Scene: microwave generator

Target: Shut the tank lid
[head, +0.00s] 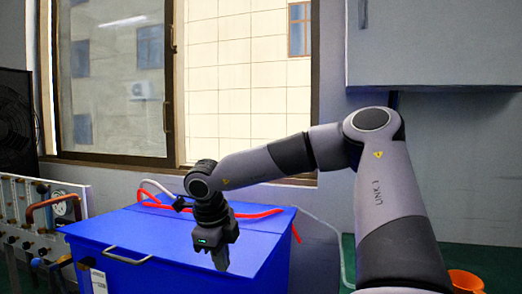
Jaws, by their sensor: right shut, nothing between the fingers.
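The blue tank (160,279) stands low in the middle of the head view, cut off by the bottom edge. Its blue lid (130,225) appears to lie flat across the top; I cannot tell whether a small gap is left under its edge. A pale metal handle (126,257) is at the front, left of my gripper. My right gripper (220,262) is shut and empty, pointing down at the front right part of the tank. I cannot tell whether its tips touch the tank. My left gripper is not in view.
A red hose (242,215) and a white hose (160,187) run along the tank's back edge. A panel with pipes and valves (38,225) stands at left. An orange bucket (466,281) is at bottom right. A window and grey cabinet (430,45) are behind.

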